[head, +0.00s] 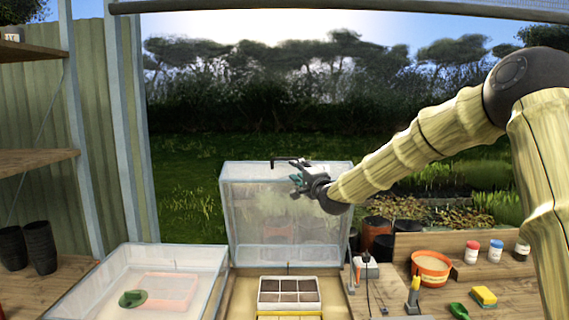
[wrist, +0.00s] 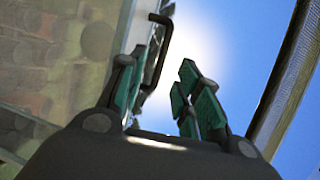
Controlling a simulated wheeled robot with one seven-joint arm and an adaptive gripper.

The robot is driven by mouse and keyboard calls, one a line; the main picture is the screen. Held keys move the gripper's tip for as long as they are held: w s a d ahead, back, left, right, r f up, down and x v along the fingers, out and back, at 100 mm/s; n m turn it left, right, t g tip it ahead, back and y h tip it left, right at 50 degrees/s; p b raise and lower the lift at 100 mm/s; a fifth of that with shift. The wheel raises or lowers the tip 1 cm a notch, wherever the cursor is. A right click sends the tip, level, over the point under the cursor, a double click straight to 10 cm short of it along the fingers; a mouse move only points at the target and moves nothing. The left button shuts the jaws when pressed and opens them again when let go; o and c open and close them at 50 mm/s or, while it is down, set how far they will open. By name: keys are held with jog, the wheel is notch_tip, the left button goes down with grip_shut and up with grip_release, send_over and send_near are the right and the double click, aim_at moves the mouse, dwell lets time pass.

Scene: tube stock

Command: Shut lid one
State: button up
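A translucent lid (head: 262,205) stands raised, nearly upright, behind a bin with a pale seed tray (head: 290,291) in it. A dark bar handle (head: 288,161) is at its top edge. My gripper (head: 297,182) is at the upper right part of the lid, just below the handle. In the wrist view, my gripper (wrist: 157,78) has its green-padded fingers apart. The dark handle (wrist: 163,48) shows between the fingers, nearer the left one; I cannot tell whether they touch. The lid (wrist: 60,60) fills the left of that view. No number shows on the lid.
A second translucent box (head: 85,283) stands at left with a green item (head: 133,298) in or under it. On the right bench are an orange pot (head: 431,268), a yellow sponge (head: 484,295) and several small jars. Dark pots (head: 40,247) stand far left.

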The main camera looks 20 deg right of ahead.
aim_at(287, 160)
jog(key=w+p, duration=0.1)
jog(key=w, duration=0.2)
jog(key=w+r+p, duration=0.1)
jog(key=w, duration=0.1)
jog(key=w+a+p, duration=0.1)
jog(key=w+p, duration=0.1)
jog(key=w, duration=0.1)
jog(key=shift+w+r, duration=0.3)
jog(key=shift+r, duration=0.05)
jog(key=shift+w+a+p, duration=0.1)
jog(key=shift+w+p, duration=0.3)
jog(key=shift+w, duration=0.6)
grip_shut()
